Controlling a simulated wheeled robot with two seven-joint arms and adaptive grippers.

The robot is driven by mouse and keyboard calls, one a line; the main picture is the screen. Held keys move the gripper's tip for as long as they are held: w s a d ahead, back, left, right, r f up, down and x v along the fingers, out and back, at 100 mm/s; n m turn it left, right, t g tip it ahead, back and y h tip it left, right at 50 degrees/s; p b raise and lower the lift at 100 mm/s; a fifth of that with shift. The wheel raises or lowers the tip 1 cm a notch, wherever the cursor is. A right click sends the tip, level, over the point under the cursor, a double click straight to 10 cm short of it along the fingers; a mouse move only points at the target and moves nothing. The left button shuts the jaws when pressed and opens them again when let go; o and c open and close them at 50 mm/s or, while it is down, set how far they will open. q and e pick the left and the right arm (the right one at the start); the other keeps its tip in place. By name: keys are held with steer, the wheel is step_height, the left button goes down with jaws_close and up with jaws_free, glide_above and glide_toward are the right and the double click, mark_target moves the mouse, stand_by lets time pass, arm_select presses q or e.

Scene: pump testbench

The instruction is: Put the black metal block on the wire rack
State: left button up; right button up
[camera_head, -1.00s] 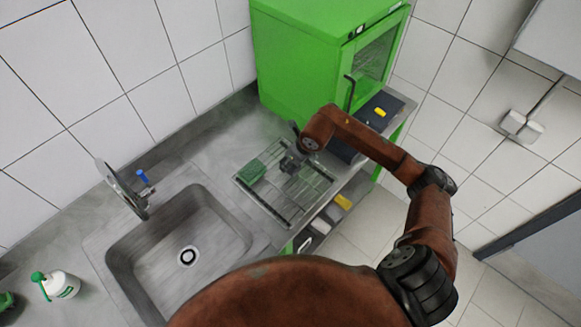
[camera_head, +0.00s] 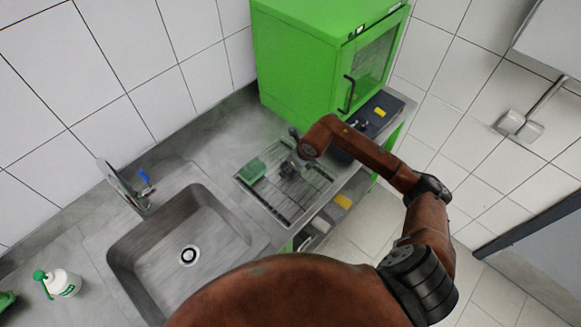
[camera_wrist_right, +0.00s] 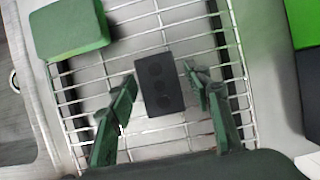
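The black metal block (camera_wrist_right: 159,84), a dark rectangle with round marks on its face, is over the wires of the wire rack (camera_wrist_right: 130,25) in the right wrist view. It looks to lie flat on the wires, though contact is hard to confirm. My right gripper (camera_wrist_right: 165,98) is open, with one finger on each side of the block and a visible gap to both. In the head view, my right gripper (camera_head: 290,166) is over the middle of the wire rack (camera_head: 289,210), and the block is hard to make out there. My left gripper is not in view.
A green sponge-like block (camera_head: 252,171) is at the rack's left end, also in the right wrist view (camera_wrist_right: 69,28). The sink (camera_head: 180,230) with its tap is left of the rack. A green cabinet (camera_head: 305,60) stands behind. A spray bottle (camera_head: 62,284) is far left.

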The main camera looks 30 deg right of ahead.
steer(key=shift+o, duration=0.2)
steer(key=shift+r, duration=0.1)
steer(key=shift+r, duration=0.3)
steer(key=v, duration=1.1)
steer(key=shift+s+r+b, duration=0.15)
steer(key=shift+s+b, duration=0.1)
steer(key=shift+b, duration=0.15)
